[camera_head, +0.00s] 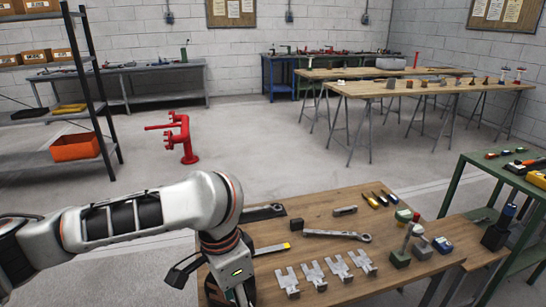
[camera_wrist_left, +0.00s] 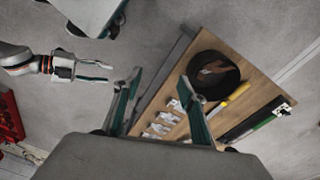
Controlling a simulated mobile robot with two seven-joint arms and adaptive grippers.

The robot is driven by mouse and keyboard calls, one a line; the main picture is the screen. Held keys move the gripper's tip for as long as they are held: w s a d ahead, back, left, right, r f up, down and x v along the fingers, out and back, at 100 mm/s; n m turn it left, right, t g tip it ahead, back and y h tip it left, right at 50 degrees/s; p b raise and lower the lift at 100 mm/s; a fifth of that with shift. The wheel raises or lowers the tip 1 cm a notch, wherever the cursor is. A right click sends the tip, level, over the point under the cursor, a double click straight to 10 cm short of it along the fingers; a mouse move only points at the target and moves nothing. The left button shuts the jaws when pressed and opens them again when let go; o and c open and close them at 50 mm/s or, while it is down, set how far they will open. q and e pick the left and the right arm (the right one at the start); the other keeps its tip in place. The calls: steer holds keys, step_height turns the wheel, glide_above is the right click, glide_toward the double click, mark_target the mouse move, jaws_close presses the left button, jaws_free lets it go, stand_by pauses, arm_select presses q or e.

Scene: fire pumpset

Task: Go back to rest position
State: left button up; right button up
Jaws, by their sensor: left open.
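My left arm comes in from the left in the head view. Its gripper (camera_head: 213,285) hangs down at the left edge of the wooden table (camera_head: 325,223), partly cut off by the bottom of the frame. In the left wrist view the two fingers of my left gripper (camera_wrist_left: 159,78) stand apart, with nothing between them. My right gripper (camera_wrist_left: 110,73) shows at the left of the left wrist view, away from the table and over the floor. No object is visible in it, and its finger gap is unclear.
On the table lie a wrench (camera_head: 337,235), several grey metal brackets (camera_head: 311,275) and screwdrivers. A green table (camera_head: 500,180) stands at the right, a shelf rack (camera_head: 97,85) at the left. A red hydrant fitting (camera_head: 183,138) stands on open floor behind.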

arm_select(q)
steer(key=d+f+n+h, duration=0.2)
steer(key=d+f+h, duration=0.5)
steer(key=d, duration=0.6)
step_height(320, 180, down, 4)
steer(key=w+n+t+h, duration=0.2)
steer(key=w+n+t, duration=0.1)
steer(key=t, duration=0.1)
steer(key=s+a+f+t+y, duration=0.2)
steer(key=s+a+f, duration=0.2)
steer(key=a, duration=0.4)
steer(key=s+a+f+n+t+y, duration=0.1)
steer(key=s+a+f+t+y, duration=0.1)
steer(key=a+f, duration=0.5)
steer(key=s+a+f+t+y+p, duration=0.1)
steer(key=s+a+f+t+y, duration=0.1)
steer(key=s+a+f, duration=0.4)
steer(key=a+y, duration=0.1)
steer(key=a, duration=0.4)
steer(key=shift+f+n+t, duration=0.15)
steer(key=shift+n+t, duration=0.15)
steer(key=shift+n, duration=0.1)
